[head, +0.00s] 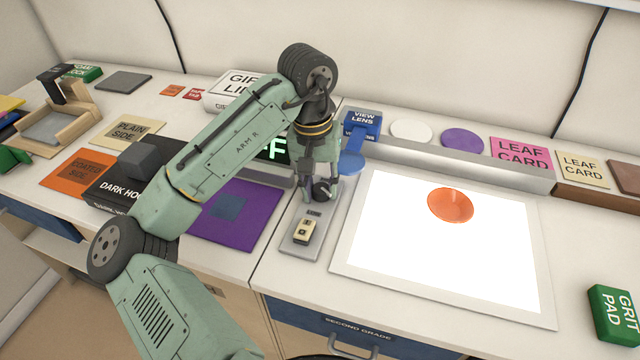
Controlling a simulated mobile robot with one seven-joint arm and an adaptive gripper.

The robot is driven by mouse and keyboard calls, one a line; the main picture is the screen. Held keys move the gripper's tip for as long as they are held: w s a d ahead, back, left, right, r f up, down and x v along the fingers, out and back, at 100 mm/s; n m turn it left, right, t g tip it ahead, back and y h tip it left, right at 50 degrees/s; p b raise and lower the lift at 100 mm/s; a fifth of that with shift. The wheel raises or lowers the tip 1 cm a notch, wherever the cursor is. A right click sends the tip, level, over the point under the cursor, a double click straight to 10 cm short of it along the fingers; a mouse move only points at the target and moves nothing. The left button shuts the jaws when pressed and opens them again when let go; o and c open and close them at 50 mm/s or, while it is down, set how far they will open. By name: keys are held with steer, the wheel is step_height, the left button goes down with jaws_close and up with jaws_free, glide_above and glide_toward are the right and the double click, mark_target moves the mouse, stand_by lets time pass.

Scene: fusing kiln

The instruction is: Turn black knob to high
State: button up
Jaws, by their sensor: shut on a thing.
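The black knob (324,190) sits at the upper end of a narrow grey control panel, left of the lit white panel. My gripper (322,186) points down onto it with its fingers around it, and it is shut on the knob. The fingers and arm partly cover the knob, so its pointer direction cannot be read. A small dark label lies just below the knob on the control panel (297,250), too small to read. A cream rocker switch (304,231) sits lower on the same panel.
The lit panel (345,262) holds an orange dish (450,205). A blue view lens stand (362,124) is behind the gripper. A green display, partly hidden by my arm, and a purple sheet (262,222) lie to the left. A green grit pad (613,313) is far right.

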steer(key=o, duration=1.2)
